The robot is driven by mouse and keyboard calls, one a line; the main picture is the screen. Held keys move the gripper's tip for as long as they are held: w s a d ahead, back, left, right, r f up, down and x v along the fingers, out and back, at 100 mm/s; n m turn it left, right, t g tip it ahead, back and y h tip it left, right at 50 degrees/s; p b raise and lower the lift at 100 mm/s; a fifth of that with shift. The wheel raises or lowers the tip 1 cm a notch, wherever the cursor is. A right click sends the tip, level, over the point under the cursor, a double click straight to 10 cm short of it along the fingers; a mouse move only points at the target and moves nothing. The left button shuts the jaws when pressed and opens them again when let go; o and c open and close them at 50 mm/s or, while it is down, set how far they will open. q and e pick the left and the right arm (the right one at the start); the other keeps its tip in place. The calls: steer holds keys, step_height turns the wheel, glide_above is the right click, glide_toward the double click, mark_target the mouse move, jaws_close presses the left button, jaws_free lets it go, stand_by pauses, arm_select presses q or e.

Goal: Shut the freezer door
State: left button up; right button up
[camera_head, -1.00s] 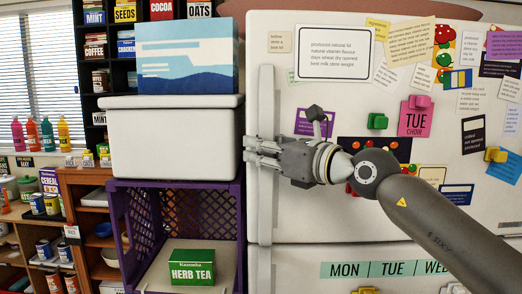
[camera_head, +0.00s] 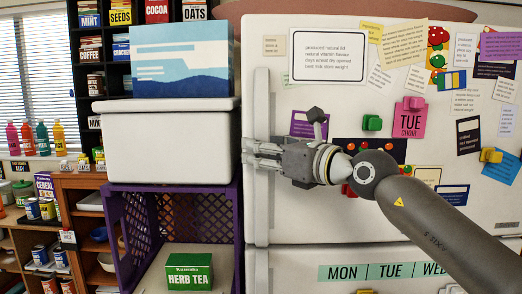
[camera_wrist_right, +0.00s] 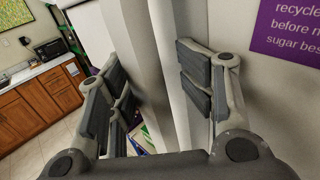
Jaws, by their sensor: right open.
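The freezer door (camera_head: 345,110) is the white upper door of the fridge, covered in papers and magnets. Its vertical handle (camera_head: 260,115) runs down its left edge. From the head view I cannot tell how far the door stands open. My right gripper (camera_head: 254,157) reaches in from the right across the door front, fingers at the handle. In the right wrist view the open fingers (camera_wrist_right: 157,85) stand on either side of a pale upright strip, seemingly the handle (camera_wrist_right: 168,60). I cannot tell whether they touch it. My left gripper is not in view.
Left of the door, a purple crate (camera_head: 116,215) holds a green herb tea box (camera_head: 189,272). A white bin (camera_head: 165,140) stands above it, with a blue-and-white box (camera_head: 180,60) on top. The lower fridge door (camera_head: 300,265) is below. Shelves stand at far left.

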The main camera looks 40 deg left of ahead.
steer(key=s+d, duration=0.2)
steer(key=d, duration=0.9)
steer(key=shift+d, duration=0.4)
steer(key=shift+s, duration=0.1)
